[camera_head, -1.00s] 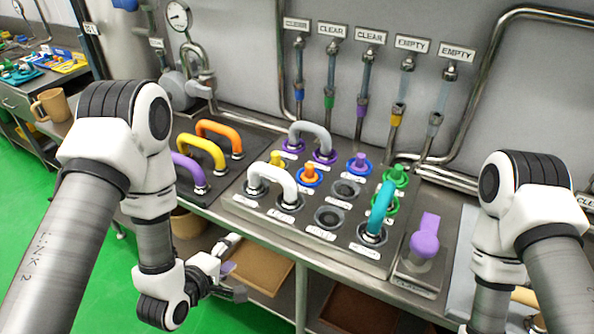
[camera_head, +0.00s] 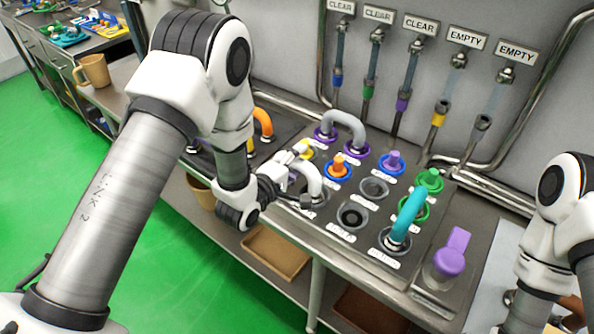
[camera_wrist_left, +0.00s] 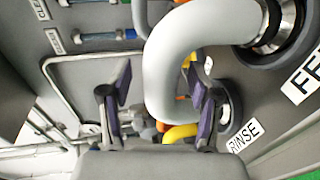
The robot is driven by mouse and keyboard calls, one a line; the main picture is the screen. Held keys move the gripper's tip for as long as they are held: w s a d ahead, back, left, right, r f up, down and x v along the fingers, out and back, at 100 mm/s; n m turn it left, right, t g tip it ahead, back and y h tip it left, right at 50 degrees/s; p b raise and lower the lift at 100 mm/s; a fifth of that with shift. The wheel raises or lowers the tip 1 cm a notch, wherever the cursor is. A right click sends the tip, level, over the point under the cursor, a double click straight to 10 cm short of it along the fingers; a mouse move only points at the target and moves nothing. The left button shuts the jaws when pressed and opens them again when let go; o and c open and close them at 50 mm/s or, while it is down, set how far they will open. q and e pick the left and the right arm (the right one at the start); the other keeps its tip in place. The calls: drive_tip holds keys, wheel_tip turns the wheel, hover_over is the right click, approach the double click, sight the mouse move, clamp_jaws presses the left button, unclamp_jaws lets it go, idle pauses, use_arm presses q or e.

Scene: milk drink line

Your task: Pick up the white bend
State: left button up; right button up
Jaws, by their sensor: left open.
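The white bend (camera_head: 314,181) is an arched pipe standing at the left front of the panel of ports, partly hidden by my left gripper (camera_head: 300,178) in the head view. In the left wrist view the white bend (camera_wrist_left: 172,70) looms large, its far end in a metal collar by the "FE..." label. My left gripper (camera_wrist_left: 160,82) is open there, with purple-padded fingers on both sides of the bend's near part. A gap shows at the left finger; I cannot tell whether the right finger touches. My right arm shows at the right edge, its gripper out of view.
A grey bend (camera_head: 345,121) stands just behind, and a teal bend (camera_head: 408,215) to the right. An orange bend (camera_head: 263,122) is at the left rack, partly behind my arm. A purple piece (camera_head: 452,252) sits at the right.

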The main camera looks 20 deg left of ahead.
use_arm(q)
drive_tip(key=shift+s, duration=0.1)
use_arm(e)
drive_tip(key=shift+s, duration=0.1)
use_arm(q)
clamp_jaws()
drive_tip(key=shift+r, duration=0.15)
